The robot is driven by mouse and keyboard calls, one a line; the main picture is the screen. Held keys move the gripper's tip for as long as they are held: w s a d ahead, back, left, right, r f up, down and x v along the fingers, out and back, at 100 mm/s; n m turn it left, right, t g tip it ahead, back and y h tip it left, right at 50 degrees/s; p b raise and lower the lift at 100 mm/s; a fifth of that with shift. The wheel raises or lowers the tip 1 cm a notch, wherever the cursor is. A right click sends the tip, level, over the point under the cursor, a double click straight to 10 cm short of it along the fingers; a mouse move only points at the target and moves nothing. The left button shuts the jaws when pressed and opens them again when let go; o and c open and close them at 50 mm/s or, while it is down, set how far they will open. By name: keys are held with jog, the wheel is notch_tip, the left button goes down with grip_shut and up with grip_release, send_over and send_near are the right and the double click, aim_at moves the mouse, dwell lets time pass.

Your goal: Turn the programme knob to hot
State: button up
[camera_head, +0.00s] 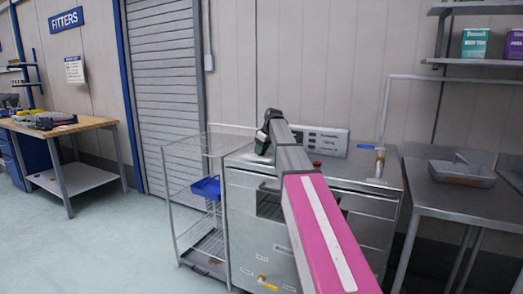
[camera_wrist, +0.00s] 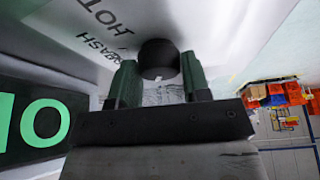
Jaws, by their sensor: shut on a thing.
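The programme knob (camera_wrist: 158,57) is a round black knob on a pale panel (camera_wrist: 75,22) in the wrist view. The printed words HOT and what looks like WASH stand to its left, turned sideways in the picture. My gripper (camera_wrist: 158,78) has one dark green finger on each side of the knob and is shut on it. I cannot make out a pointer mark on the knob. In the head view my gripper (camera_head: 264,139) is at the left end of the control panel (camera_head: 326,141) on the steel machine (camera_head: 364,203); my arm hides the knob there.
A dark display with green characters (camera_wrist: 42,122) is close on the left in the wrist view. A wire rack (camera_head: 190,205) with a blue bin (camera_head: 206,188) stands left of the machine.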

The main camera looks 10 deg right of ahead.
jog(key=m+h, duration=0.1)
jog(key=m, duration=0.2)
jog(key=m+t+h, duration=0.1)
jog(key=m, duration=0.2)
jog(key=shift+s+a, duration=0.1)
jog(key=shift+a, duration=0.05)
jog(key=m+h, duration=0.1)
jog(key=m, duration=0.2)
jog(key=m+h, duration=0.1)
jog(key=m, duration=0.2)
jog(key=shift+m+h, duration=0.3)
jog(key=m+h, duration=0.1)
jog(key=m, duration=0.2)
jog(key=m+g+h, duration=0.1)
jog(key=m, duration=0.2)
jog(key=shift+a, duration=0.15)
jog(key=m+g, duration=0.1)
jog(key=m, duration=0.2)
jog(key=m+g+h, duration=0.1)
jog(key=m, duration=0.2)
jog(key=shift+m+g, duration=0.3)
jog(key=o, duration=0.9)
